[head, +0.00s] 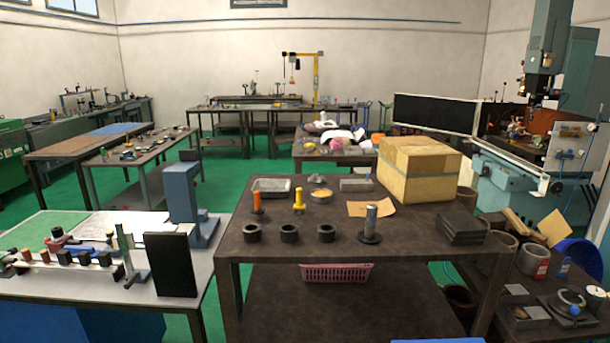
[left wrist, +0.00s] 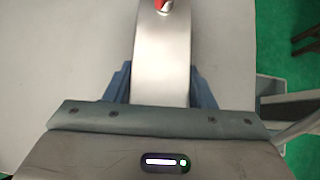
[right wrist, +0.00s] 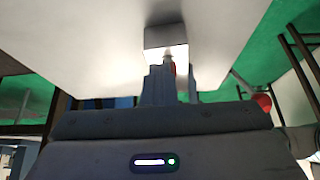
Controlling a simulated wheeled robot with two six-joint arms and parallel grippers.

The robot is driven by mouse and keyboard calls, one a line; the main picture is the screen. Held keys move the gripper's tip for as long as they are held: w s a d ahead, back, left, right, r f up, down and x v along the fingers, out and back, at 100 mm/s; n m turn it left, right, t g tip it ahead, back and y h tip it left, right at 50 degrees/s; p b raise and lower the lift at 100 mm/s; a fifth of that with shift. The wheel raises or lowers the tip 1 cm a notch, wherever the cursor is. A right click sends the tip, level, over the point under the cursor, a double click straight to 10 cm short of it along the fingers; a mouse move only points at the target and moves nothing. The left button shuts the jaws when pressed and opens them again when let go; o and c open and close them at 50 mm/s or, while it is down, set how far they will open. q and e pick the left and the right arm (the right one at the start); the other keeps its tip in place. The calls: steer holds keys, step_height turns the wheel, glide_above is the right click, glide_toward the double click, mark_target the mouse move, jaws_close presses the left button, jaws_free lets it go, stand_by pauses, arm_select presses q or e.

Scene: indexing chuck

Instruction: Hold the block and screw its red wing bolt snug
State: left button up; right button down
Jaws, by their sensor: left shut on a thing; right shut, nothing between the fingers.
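A smooth silver-grey block (left wrist: 162,70) sits between the two blue-grey fingers of my left gripper (left wrist: 162,88), which is shut on it. The red wing bolt (left wrist: 162,5) shows only in part, at the block's far end, at the top edge of the left wrist view. In the right wrist view, the block (right wrist: 165,38) lies just ahead of my right gripper (right wrist: 172,72). Its fingers are shut and empty. A bit of the red bolt (right wrist: 172,68) shows at the fingertips; whether they touch it I cannot tell. I cannot make out either gripper or the block in the head view.
A dark table (head: 260,215) ahead holds dark rings, an orange and a yellow pin, a grey post (head: 371,222) and a cardboard box (head: 418,168). A pale bench (head: 75,285) at left holds a blue stand (head: 184,195) and a black panel (head: 172,264). Green floor shows between benches.

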steer(key=shift+s+d, duration=0.1)
steer(key=shift+s, duration=0.45)
stand_by(0.4)
steer(key=shift+s, duration=0.45)
stand_by(0.4)
